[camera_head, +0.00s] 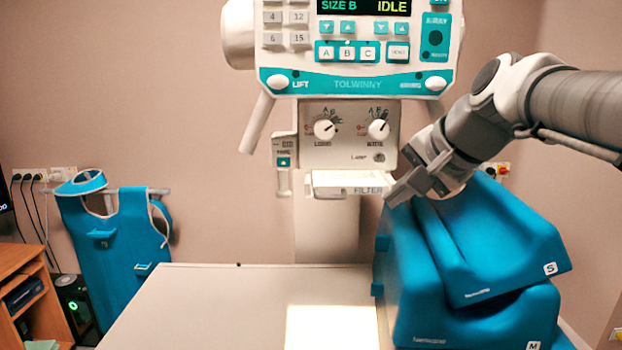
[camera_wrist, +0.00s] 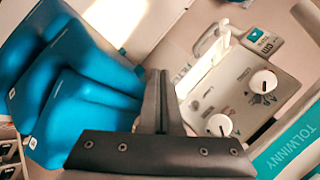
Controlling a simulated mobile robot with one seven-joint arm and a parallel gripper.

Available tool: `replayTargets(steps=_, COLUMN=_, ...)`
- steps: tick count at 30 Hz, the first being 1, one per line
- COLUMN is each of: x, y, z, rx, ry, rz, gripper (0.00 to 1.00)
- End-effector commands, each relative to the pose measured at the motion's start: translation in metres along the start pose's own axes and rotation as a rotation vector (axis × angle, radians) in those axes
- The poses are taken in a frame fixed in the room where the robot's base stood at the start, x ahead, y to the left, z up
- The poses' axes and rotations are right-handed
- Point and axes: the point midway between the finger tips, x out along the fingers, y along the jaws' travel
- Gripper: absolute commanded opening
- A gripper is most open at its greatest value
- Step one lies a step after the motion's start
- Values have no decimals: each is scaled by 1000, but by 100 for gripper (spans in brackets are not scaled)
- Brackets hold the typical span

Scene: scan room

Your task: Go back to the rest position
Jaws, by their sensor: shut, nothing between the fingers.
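My gripper (camera_head: 392,199) is at the right of the head view, in front of the scanner's lower panel and just above the blue cushions. Its fingers are together with nothing between them. In the wrist view my gripper (camera_wrist: 160,75) also shows shut, with the blue cushions on its left and the panel with two white knobs on its right. The filter tray (camera_head: 347,184) is beside the fingertips in the head view; I cannot tell whether they touch it.
The scanner head (camera_head: 350,60) hangs above, its display reading "SIZE B" and "IDLE". Stacked blue cushions (camera_head: 500,240) stand at the table's right end. The table (camera_head: 200,300) is otherwise clear. A blue apron (camera_head: 122,245) hangs at left, near a wooden shelf (camera_head: 20,290).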

Motion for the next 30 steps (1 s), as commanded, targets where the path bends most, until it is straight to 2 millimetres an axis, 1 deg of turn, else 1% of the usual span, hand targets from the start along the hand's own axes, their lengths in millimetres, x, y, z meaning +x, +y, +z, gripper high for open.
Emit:
replayTargets(steps=1, x=-3, y=16, z=20, rx=-71, ry=-7, rz=30, gripper=0)
replayTargets(steps=2, x=-4, y=27, z=32, rx=-122, ry=-12, rz=52, gripper=0)
replayTargets(steps=3, x=-6, y=44, z=48, rx=-194, ry=-19, rz=84, gripper=0)
replayTargets(steps=5, x=-7, y=69, z=70, rx=-302, ry=-30, rz=131, gripper=0)
replayTargets(steps=6, x=-8, y=86, z=84, rx=-376, ry=-38, rz=161, gripper=0)
replayTargets(steps=8, x=-9, y=111, z=104, rx=-483, ry=-51, rz=204, gripper=0)
replayTargets(steps=9, x=-10, y=128, z=115, rx=-550, ry=-60, rz=231, gripper=0)
replayTargets(steps=12, x=-9, y=163, z=138, rx=-695, ry=-82, rz=289, gripper=0)
replayTargets(steps=15, x=-9, y=189, z=152, rx=-798, ry=-99, rz=330, gripper=0)
replayTargets(steps=18, x=-8, y=203, z=159, rx=-855, ry=-110, rz=353, gripper=0)
replayTargets(steps=21, x=-8, y=208, z=162, rx=-875, ry=-115, rz=362, gripper=0)
replayTargets(steps=30, x=-8, y=208, z=161, rx=-873, ry=-115, rz=361, gripper=0)
